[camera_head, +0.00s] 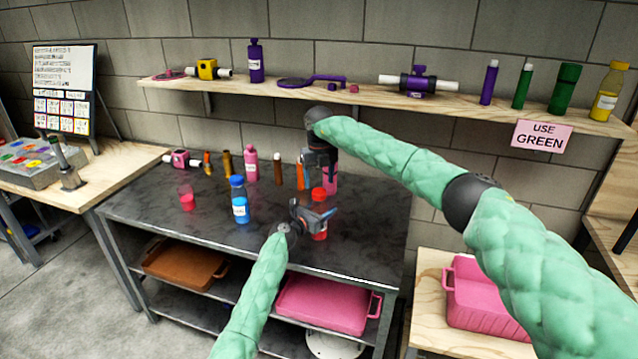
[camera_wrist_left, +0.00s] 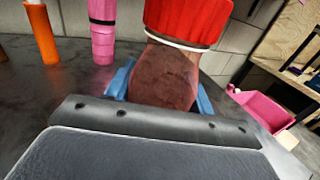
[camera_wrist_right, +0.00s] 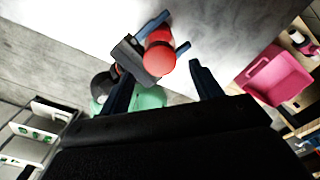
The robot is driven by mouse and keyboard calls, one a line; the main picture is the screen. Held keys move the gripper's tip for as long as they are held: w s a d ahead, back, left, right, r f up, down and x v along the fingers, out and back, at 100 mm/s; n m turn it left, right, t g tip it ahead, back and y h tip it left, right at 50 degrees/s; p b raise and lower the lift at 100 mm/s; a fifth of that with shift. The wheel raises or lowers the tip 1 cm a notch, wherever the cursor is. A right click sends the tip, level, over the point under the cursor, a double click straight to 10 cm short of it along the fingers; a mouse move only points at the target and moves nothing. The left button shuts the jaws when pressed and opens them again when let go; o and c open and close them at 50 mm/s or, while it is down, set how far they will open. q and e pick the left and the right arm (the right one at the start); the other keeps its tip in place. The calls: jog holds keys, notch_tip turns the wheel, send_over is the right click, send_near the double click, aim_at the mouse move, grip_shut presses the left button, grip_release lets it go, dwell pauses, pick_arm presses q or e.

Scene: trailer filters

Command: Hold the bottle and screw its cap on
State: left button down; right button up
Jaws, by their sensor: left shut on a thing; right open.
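The bottle (camera_head: 319,228) stands upright at the front of the dark table, with a red cap (camera_head: 318,194) on top. In the left wrist view its body (camera_wrist_left: 165,75) is reddish brown, with a pale ring under the cap (camera_wrist_left: 187,18). I cannot tell how tight the cap is. My left gripper (camera_head: 315,213) is shut on the bottle's body, below the cap. My right gripper (camera_head: 318,160) is open and empty, above and behind the bottle. In the right wrist view the cap (camera_wrist_right: 160,58) shows from above, beyond the open fingers and apart from them.
A blue bottle (camera_head: 239,203) and a pink-red cup (camera_head: 187,199) stand to the left. A pink bottle (camera_head: 251,164) and several tubes stand behind. The shelf (camera_head: 230,82) above holds bottles and parts; a sign (camera_head: 543,137) reads USE GREEN. A pink crate (camera_head: 480,305) is at right.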

aim_at(319, 191)
jog(key=shift+c, duration=0.3)
jog(key=shift+a+r, duration=0.15)
jog(key=shift+r, duration=0.1)
jog(key=shift+w+a+r+n, duration=0.1)
jog(key=shift+r+n, duration=0.1)
jog(key=shift+r, duration=0.3)
jog(key=shift+w+a+r+n, duration=0.1)
jog(key=shift+r+n, duration=0.1)
jog(key=shift+r, duration=0.3)
jog(key=shift+s+d+r+n, duration=0.15)
jog(key=shift+r+n, duration=0.35)
jog(key=shift+n, duration=0.5)
jog(key=shift+d+n, duration=0.2)
jog(key=shift+n, duration=1.1)
jog(key=shift+f, duration=4.05)
jog(key=shift+c, duration=0.2)
